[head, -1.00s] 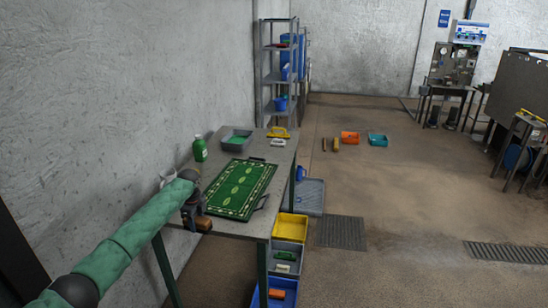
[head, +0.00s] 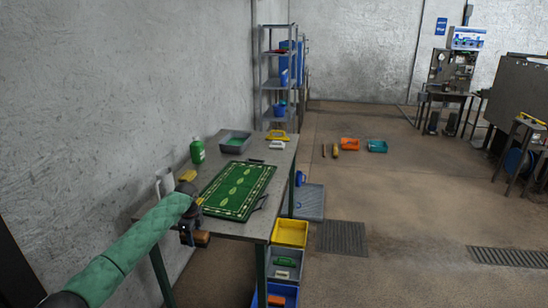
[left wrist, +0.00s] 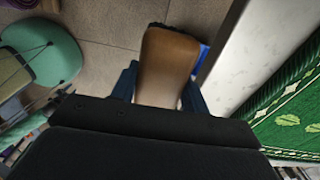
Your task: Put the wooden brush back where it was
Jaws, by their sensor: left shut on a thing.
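The wooden brush (head: 203,238) is held in my left gripper (head: 190,234) at the near edge of the table (head: 240,230). In the left wrist view the brush's brown wooden block (left wrist: 168,62) sits between the two dark fingers, with floor behind it and the pale table edge to its right. My right gripper is not in view.
A green bottle (head: 198,151), a grey tub (head: 234,144), a white jug (head: 163,183) and a yellow item (head: 187,176) stand on the table. Yellow (head: 277,135) and white (head: 277,145) items lie at its far end. Beside it are a yellow bin (head: 290,233) and other bins.

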